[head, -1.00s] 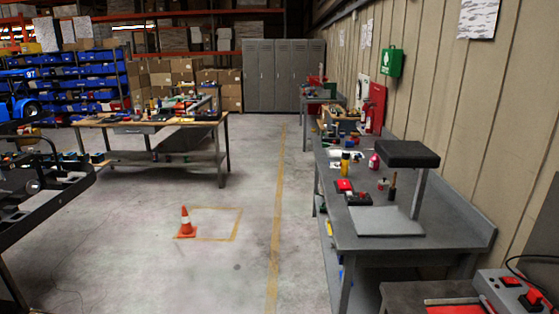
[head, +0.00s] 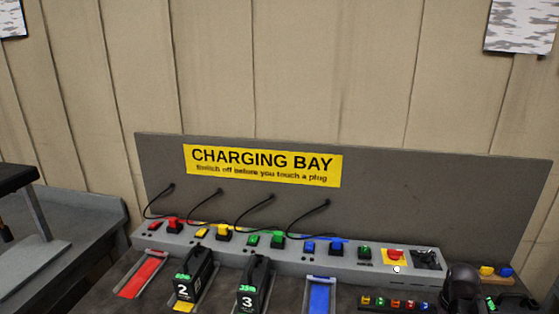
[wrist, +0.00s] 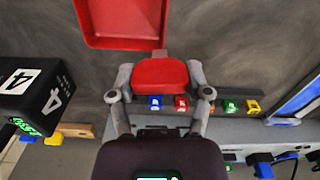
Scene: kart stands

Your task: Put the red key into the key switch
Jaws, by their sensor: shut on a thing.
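In the wrist view my gripper (wrist: 160,80) is shut on the red key (wrist: 160,72). Its broad red head lies between the two fingers, and a narrower part points toward the top of the picture. In the head view a long grey panel carries a yellow plate with a red knob (head: 394,254) and a black fitting (head: 427,259) near its right end. I cannot tell for certain which of these is the key switch. Neither has the held key in it. A dark rounded part of my arm stands just right of and in front of the panel's end.
An open red tray (wrist: 122,20) lies beyond the key. Black battery 4 (wrist: 36,88) stands left of my gripper, and a row of coloured pieces (wrist: 230,106) lies close by. Batteries 2 (head: 190,278) and 3 (head: 253,284) stand before the panel (head: 300,257), with cables above.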

